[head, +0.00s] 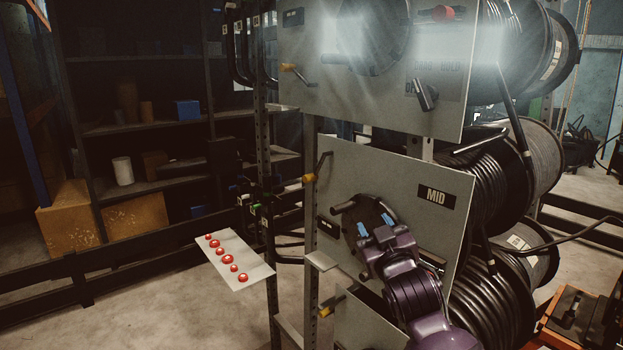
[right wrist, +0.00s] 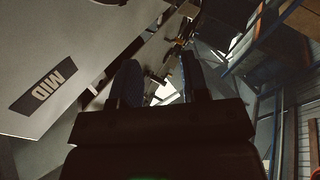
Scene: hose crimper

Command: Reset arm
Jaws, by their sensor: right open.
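My right arm reaches up from the bottom in the head view. Whether the fingers touch the panel cannot be told. My left gripper is not in view.
Hose reels (head: 530,150) stand at the right. A pale plate with several red buttons (head: 240,258) sticks out at the left. Dark shelves (head: 150,128) stand behind. Floor (head: 150,315) is clear at lower left.

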